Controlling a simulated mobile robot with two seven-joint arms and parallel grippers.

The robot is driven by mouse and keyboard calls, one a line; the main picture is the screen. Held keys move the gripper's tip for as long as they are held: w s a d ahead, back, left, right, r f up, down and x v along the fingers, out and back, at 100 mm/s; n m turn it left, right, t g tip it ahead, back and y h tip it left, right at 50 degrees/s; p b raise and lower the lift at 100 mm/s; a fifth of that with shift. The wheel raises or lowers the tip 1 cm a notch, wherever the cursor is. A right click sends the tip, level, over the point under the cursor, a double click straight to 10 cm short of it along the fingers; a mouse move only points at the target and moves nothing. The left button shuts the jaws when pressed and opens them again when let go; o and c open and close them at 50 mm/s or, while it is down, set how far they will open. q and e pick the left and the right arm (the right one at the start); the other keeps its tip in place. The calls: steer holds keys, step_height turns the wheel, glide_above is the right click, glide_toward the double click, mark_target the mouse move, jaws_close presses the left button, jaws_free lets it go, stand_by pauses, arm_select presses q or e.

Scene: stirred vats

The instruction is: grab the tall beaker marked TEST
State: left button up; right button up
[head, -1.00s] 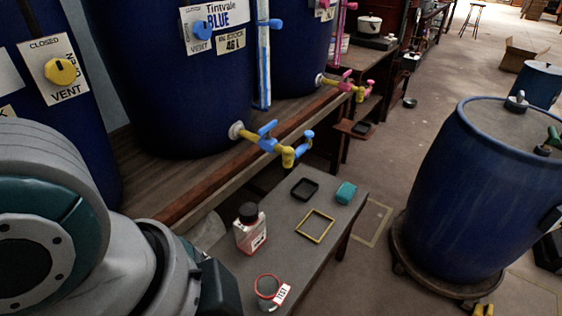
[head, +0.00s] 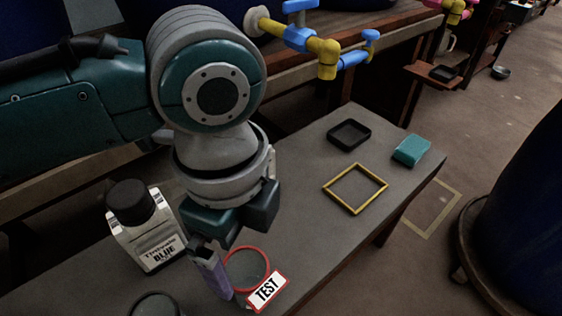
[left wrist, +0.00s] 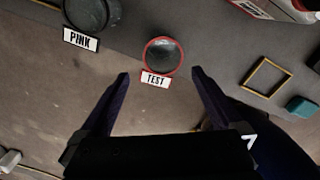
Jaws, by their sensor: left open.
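The beaker marked TEST (head: 246,268) stands on the grey bench with a red rim and a red-edged white label. In the left wrist view the beaker (left wrist: 163,56) is upright, just beyond the fingertips and roughly centred between them. My left gripper (head: 224,262) is open and empty, close beside and above the beaker in the head view. Its two dark purple fingers (left wrist: 160,74) show spread apart in the left wrist view; in the head view only one finger shows clearly. The beaker's lower part is mostly hidden by its label. My right gripper is not in view.
A beaker marked PINK (left wrist: 92,14) stands beside the TEST one. A black-capped Tintvale BLUE bottle (head: 142,228) stands to the left. A yellow frame (head: 355,188), black tray (head: 349,135) and teal block (head: 411,150) lie farther back. Valve taps (head: 328,58) overhang the bench's back.

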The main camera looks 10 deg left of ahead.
arm_select(q)
steer(key=b, duration=0.5)
glide_above(248, 270)
steer(key=s+d, duration=0.1)
steer(key=s, duration=0.1)
steer(key=f, duration=0.8)
steer(key=shift+s+d, duration=0.15)
steer(key=shift+s, duration=0.05)
steer(key=shift+c, duration=0.2)
steer(key=c, duration=1.3)
steer(key=shift+r+p, duration=0.1)
steer(key=shift+p, duration=0.25)
